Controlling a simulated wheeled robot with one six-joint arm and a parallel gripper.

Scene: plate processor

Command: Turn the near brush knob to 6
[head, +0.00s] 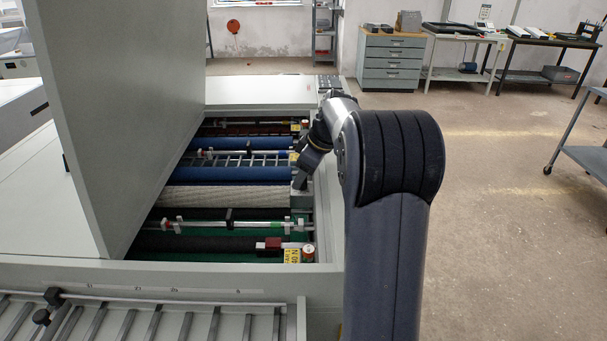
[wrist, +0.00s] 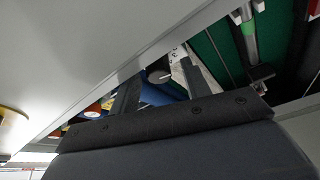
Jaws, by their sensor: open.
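In the wrist view a round dark grey knob (wrist: 158,75) shows beside a pale dial plate (wrist: 179,55) with dark numbers. My gripper (wrist: 160,72) is open, with one finger on each side of the knob in the picture. I cannot tell whether either finger touches it. The number that the knob points to is not readable. In the head view my gripper (head: 301,182) reaches down into the open machine at the right end of its rollers. The knob is hidden there by my arm and gripper.
The machine's raised lid (head: 120,110) stands left of the open bay, and a pale panel edge crosses the wrist view closely. Blue rollers (head: 225,175), a white roller (head: 225,196) and a copper-coloured knob (head: 308,251) lie around the gripper.

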